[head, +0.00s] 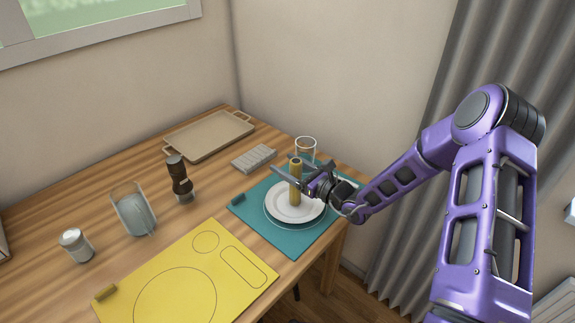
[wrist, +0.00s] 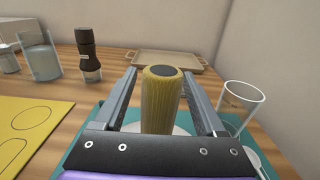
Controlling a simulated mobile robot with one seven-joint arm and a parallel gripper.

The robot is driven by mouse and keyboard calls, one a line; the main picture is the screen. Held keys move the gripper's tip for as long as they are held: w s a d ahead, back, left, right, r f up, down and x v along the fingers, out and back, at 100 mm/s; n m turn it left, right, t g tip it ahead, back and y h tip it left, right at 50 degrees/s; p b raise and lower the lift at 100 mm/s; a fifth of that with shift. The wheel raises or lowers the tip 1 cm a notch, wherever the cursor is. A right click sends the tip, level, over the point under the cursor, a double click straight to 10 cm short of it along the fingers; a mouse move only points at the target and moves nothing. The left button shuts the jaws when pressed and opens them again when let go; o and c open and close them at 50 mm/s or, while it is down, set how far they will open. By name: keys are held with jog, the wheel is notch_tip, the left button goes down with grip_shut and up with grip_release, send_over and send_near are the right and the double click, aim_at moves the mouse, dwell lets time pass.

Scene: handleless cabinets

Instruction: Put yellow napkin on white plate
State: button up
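The yellow napkin (head: 296,182) looks like an upright roll with a dark top end. In the head view its lower end appears to meet the white plate (head: 283,214), but I cannot tell exact contact. My gripper (head: 294,168) is around the roll, one finger on each side. In the wrist view the napkin (wrist: 160,100) stands between the fingers of my gripper (wrist: 160,82), with a narrow gap on each side, so the gripper looks open. The white plate (wrist: 183,130) is mostly hidden there behind the roll and gripper body.
The plate lies on a teal mat (head: 266,233), with a clear glass (head: 306,148) behind it. A grey ribbed block (head: 254,158), a tan tray (head: 208,137), a dark mill (head: 178,178) and a glass jar (head: 133,211) stand nearby.

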jog(key=v, duration=1.2)
jog(key=shift+p, duration=0.35)
jog(key=shift+r, duration=0.1)
